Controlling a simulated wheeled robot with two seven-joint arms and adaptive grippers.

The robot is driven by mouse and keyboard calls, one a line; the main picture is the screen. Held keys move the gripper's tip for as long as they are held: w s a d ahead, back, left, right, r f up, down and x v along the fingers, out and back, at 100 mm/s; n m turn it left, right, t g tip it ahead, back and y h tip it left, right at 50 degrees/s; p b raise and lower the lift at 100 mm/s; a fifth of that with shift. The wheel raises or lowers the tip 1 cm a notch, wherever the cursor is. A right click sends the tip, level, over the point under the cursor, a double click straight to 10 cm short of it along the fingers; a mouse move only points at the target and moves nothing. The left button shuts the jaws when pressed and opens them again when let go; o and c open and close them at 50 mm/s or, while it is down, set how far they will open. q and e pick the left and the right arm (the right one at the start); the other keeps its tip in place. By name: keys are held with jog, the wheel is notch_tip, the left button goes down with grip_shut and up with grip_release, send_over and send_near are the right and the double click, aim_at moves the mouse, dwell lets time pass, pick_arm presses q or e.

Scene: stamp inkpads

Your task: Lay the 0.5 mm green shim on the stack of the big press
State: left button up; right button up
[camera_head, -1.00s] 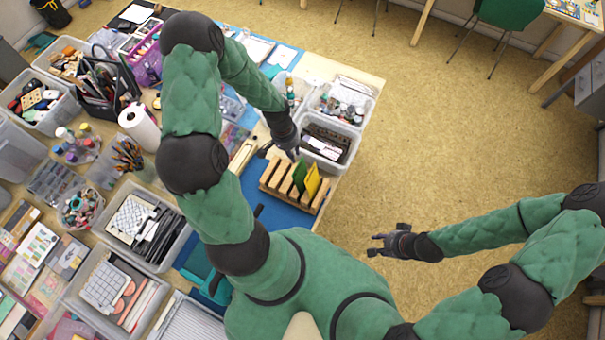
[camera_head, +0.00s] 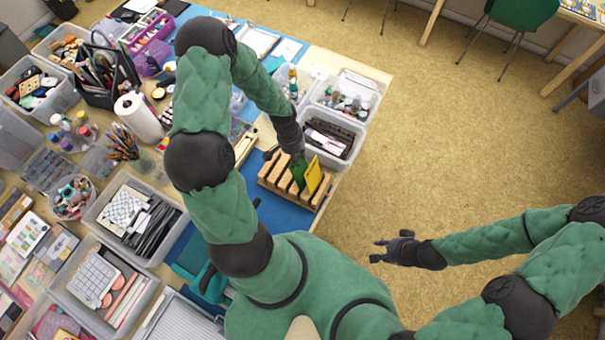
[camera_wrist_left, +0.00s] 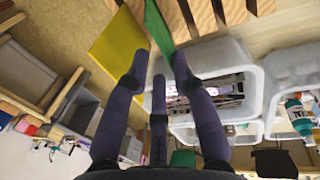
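The green shim (camera_head: 299,174) stands upright in a slot of the wooden rack (camera_head: 279,184), beside a yellow shim (camera_head: 313,177). My left gripper (camera_head: 285,156) is just above the rack, fingers spread and empty. In the left wrist view the green shim (camera_wrist_left: 157,24) reaches down toward the gap between the fingertips (camera_wrist_left: 158,66). The yellow shim (camera_wrist_left: 115,48) is close to the left finger. I cannot tell whether a finger touches either shim. My right gripper (camera_head: 382,252) is open and empty over the floor. I cannot make out the big press or its stack; my left arm hides part of the table.
A blue mat (camera_head: 291,214) lies under the rack. A clear bin (camera_head: 335,137) with dark items stands right behind the rack, and another bin (camera_head: 347,96) behind that. Boxes and a paper roll (camera_head: 138,118) crowd the table's left.

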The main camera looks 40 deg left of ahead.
pick_arm(q)
jog(key=shift+s, duration=0.1)
grip_shut()
jog(key=shift+r, duration=0.15)
notch_tip(320, 180, up, 7)
jog(key=a+p, duration=0.1)
jog(key=p, duration=0.4)
jog(key=shift+a+p, duration=0.25)
jog(key=shift+p, duration=0.1)
jog(key=shift+s, duration=0.1)
dwell(0.4)
